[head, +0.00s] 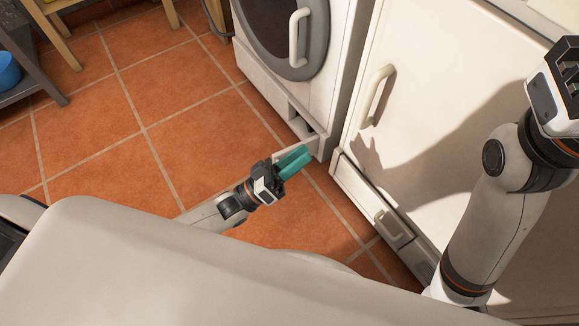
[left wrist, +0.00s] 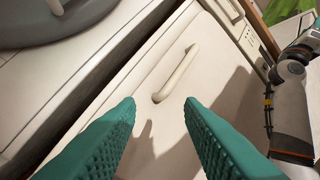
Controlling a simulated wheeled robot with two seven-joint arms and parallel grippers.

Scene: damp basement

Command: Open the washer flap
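The washer (head: 327,95) stands at the top middle of the head view, with a round door (head: 284,35) and a pale door handle (head: 296,38). At its lower right, the flap (head: 283,149) appears swung out and down, with a dark recess behind it. My left gripper (head: 296,160) is beside the flap's outer side; its teal fingers overlap it in the picture, and I cannot tell whether they touch. In the left wrist view the fingers (left wrist: 160,115) are spread with nothing gripped. My right gripper (head: 570,78) is raised at the right edge, partly cut off.
A white appliance (head: 430,130) stands right of the washer, with a tall handle (head: 376,95) and a closed lower flap with a small handle (head: 390,228). A shelf with a blue bowl (head: 8,70) and wooden stool legs (head: 60,45) are at upper left. The tiled floor between is clear.

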